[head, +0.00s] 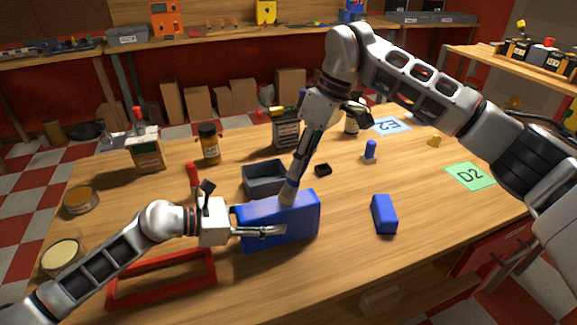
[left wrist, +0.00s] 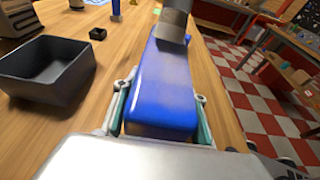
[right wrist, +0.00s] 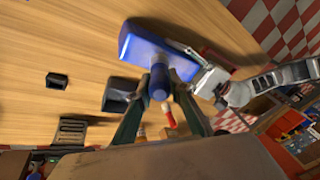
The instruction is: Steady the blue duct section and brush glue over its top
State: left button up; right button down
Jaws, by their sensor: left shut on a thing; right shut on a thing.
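The blue duct section (head: 300,225) stands on the wooden table near its front, as a long block. My left gripper (head: 268,231) is shut on its left end, with a finger along each side; the left wrist view also shows the duct section (left wrist: 160,85) between the fingers (left wrist: 160,118). My right gripper (head: 298,165) is shut on a brush (head: 288,194) held roughly upright. The brush's pale lower end meets the top of the duct section. In the right wrist view the brush's blue end (right wrist: 160,82) sits between the fingers (right wrist: 155,92). I cannot make out any glue on the top.
A dark open bin (head: 262,180) stands just behind the duct section. A red frame (head: 160,281) lies in front of my left arm. A blue block (head: 384,215) lies to the right. Bottles, including an amber jar (head: 210,145), stand behind. Table is clear around the green D2 card (head: 470,177).

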jog(key=shift+w+d, duration=1)
jog(key=shift+d, duration=2.2)
jog(key=shift+s+a, duration=1.35)
jog(key=shift+a, duration=2.85)
jog(key=shift+s+a, duration=1.3)
jog(key=shift+a, duration=2.9)
notch_tip(320, 180, up, 8)
jog(key=shift+s+f, duration=0.1)
